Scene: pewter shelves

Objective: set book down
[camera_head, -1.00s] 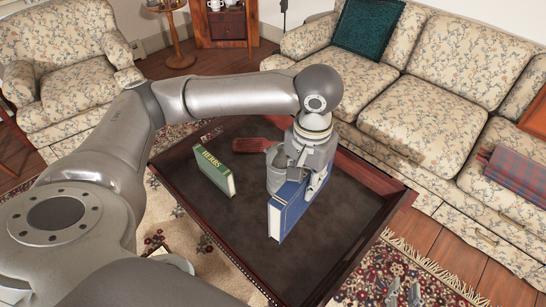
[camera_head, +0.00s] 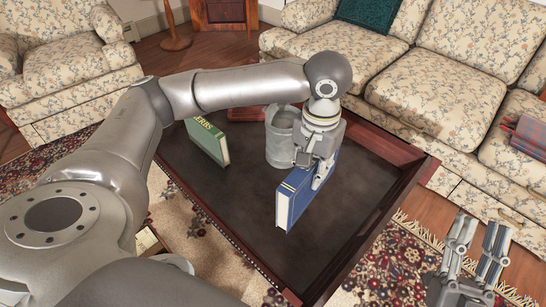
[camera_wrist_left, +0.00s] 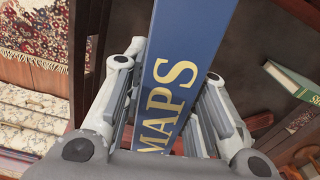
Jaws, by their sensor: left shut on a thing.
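The blue book (camera_head: 308,190) stands upright over the dark table top (camera_head: 235,215). In the left wrist view its spine (camera_wrist_left: 180,70) reads MAPS. My left gripper (camera_head: 322,175) is shut on it from above, with one finger on each side in the left wrist view (camera_wrist_left: 165,110). I cannot tell whether the book's lower edge touches the table. My right gripper (camera_head: 478,250) is at the lower right, beyond the table's edge, with its fingers apart and empty.
A green book (camera_head: 207,142) stands upright to the left on the table; it also shows in the left wrist view (camera_wrist_left: 292,84). A grey metal bucket (camera_head: 281,138) stands just behind the blue book. The table has a raised wooden rim (camera_head: 385,225). Its near part is clear.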

